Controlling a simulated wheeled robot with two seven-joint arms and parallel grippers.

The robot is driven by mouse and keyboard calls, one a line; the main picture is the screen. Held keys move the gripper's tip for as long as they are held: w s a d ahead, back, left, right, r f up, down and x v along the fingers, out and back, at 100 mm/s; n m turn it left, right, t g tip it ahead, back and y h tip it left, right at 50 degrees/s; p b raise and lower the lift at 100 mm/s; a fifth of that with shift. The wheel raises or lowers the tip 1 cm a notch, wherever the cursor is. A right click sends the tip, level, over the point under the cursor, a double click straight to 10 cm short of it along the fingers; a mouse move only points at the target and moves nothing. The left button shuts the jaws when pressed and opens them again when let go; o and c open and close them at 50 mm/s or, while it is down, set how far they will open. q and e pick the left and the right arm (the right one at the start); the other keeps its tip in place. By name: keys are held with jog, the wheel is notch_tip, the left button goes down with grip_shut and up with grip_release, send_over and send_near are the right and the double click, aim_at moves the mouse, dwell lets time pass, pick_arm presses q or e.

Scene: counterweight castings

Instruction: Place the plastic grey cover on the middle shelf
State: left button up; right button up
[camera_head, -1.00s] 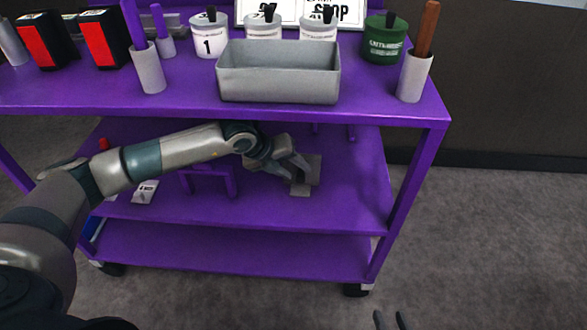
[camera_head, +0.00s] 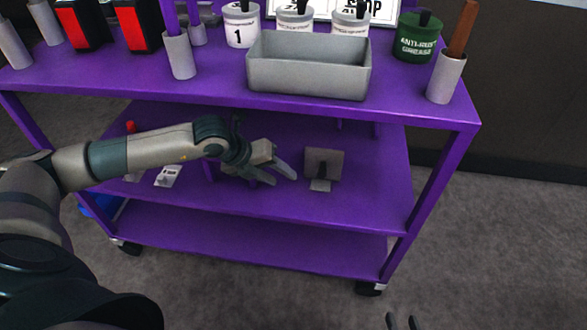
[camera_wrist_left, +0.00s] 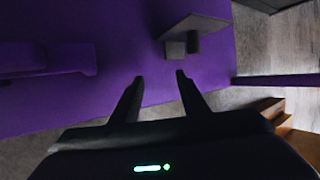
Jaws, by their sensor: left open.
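The grey cover (camera_head: 323,164) stands on the purple middle shelf (camera_head: 375,190), right of centre, with a flat upright plate and a small foot at its front. It also shows in the left wrist view (camera_wrist_left: 193,32), ahead of the fingertips. My left gripper (camera_head: 284,175) is over the middle shelf, left of the cover and apart from it. Its fingers are open and empty, and they show in the left wrist view (camera_wrist_left: 160,77) too.
The top shelf (camera_head: 210,83) above my left arm holds a grey bin (camera_head: 308,68), several tubs and brush holders. A purple bracket stands behind my left gripper. A white card (camera_head: 168,176) lies at the left of the middle shelf. The shelf right of the cover is clear.

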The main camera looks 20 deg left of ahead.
pick_arm(q)
jog(key=shift+s+a, duration=0.45)
jog(key=shift+s, duration=0.1)
